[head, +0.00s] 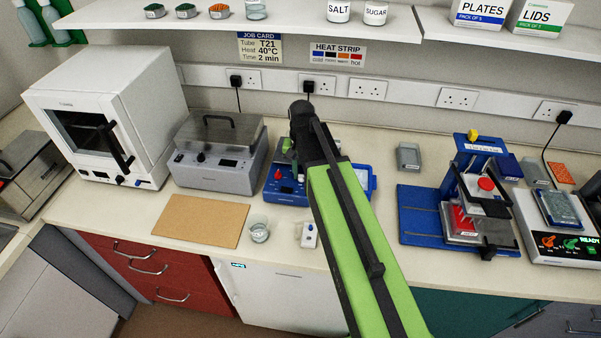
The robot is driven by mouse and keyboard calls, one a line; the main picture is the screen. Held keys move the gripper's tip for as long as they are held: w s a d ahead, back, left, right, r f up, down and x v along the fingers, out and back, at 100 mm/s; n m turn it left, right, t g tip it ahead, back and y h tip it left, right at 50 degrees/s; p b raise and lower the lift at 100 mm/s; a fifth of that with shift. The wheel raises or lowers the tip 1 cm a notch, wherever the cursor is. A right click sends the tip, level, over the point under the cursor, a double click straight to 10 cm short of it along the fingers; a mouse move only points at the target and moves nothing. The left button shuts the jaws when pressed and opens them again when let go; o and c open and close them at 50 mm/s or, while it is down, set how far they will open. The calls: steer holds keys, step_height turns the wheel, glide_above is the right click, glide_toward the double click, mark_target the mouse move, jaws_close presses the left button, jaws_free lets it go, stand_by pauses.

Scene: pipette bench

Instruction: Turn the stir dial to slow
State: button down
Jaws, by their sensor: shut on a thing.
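A blue bench unit (287,190) stands at the middle of the bench, with a red knob (279,174) and a small dark display on its sloping front. My green and black arm comes up from the bottom of the head view and covers the unit's middle and right side. My gripper (295,171) is over the front panel, just right of the red knob. It is shut on what seems to be the stir dial, but the dial and the fingertips are mostly hidden. I cannot read the dial's setting.
A grey lidded unit (210,172) and a white oven (105,110) stand left. A brown board (195,222), a small glass (259,233) and a small white device (309,236) lie in front. At right are a blue press (418,215) and a white unit with orange and green dials (540,240).

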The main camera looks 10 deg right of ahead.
stand_by(0.5)
steer(key=c, duration=1.2)
jaws_free()
